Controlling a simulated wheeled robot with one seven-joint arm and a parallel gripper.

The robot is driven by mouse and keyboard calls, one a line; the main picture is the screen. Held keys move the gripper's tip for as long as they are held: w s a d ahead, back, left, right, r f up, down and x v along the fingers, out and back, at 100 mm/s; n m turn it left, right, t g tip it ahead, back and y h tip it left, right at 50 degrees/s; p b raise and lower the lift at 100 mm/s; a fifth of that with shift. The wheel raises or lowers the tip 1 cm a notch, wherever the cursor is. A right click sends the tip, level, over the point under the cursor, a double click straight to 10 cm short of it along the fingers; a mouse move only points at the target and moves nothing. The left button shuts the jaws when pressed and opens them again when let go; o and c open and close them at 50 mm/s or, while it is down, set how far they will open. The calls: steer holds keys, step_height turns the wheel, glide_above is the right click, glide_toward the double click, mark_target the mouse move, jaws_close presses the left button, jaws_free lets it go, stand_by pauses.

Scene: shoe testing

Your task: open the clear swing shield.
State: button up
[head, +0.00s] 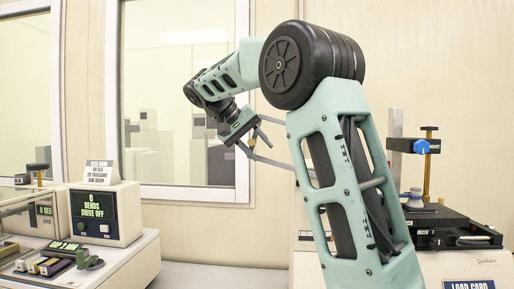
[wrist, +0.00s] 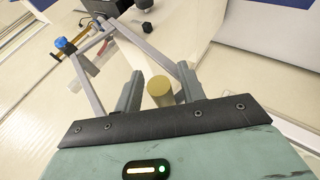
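In the wrist view, my gripper (wrist: 158,88) has its two fingers spread apart. A brass-coloured round knob (wrist: 159,87) shows between them, close to the right finger with a small gap on the left. Thin grey bars (wrist: 88,85) run away from the gripper and look like a frame; I cannot tell for sure that they belong to the clear swing shield, whose pane is hard to make out. In the head view, my gripper (head: 248,137) is left of my upper arm, with grey bars (head: 272,158) beside it running behind the arm.
At left is a bench with a green-lit display box (head: 95,213) and small blocks.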

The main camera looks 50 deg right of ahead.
steer(key=p+v, duration=0.4)
steer(key=v, duration=1.3)
steer(key=shift+a, duration=0.2)
steer(key=shift+w, duration=0.15)
